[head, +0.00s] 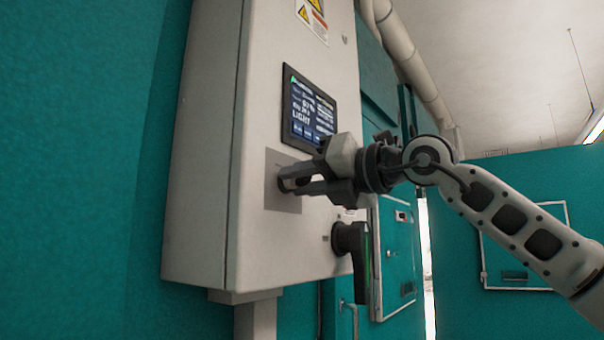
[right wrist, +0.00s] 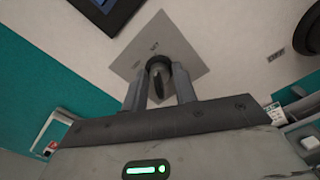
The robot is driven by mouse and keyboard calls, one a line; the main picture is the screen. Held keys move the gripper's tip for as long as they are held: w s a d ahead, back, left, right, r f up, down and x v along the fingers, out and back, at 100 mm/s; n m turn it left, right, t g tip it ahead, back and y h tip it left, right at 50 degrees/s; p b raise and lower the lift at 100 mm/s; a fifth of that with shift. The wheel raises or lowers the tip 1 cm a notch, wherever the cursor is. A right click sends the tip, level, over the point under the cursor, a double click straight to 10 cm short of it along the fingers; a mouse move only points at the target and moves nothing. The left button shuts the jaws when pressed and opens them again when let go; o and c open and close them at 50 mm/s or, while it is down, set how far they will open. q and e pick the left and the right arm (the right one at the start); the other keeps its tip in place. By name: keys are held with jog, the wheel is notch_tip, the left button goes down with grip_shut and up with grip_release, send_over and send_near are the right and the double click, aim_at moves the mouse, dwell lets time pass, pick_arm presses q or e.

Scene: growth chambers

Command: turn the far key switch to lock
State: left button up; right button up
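The key switch (right wrist: 158,72) is a dark round part on a square grey plate (right wrist: 186,40) on the front of a light grey cabinet (head: 210,140). In the head view the plate (head: 283,200) is partly hidden by my right gripper (head: 287,183). The fingers of my right gripper (right wrist: 160,88) stand on either side of the switch, with a gap between them in which the dark key part shows. I cannot tell whether they touch it. The labels on the plate are too small to read. My left gripper is not in view.
A lit display (head: 308,108) is just above the plate. A black handle (head: 350,250) sticks out of the cabinet below right of my gripper. Teal walls (head: 80,150) and a teal door with a white-edged panel (head: 398,260) stand around. A pipe (head: 415,70) runs above.

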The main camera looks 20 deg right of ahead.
jog(key=shift+c, duration=0.3)
grip_shut()
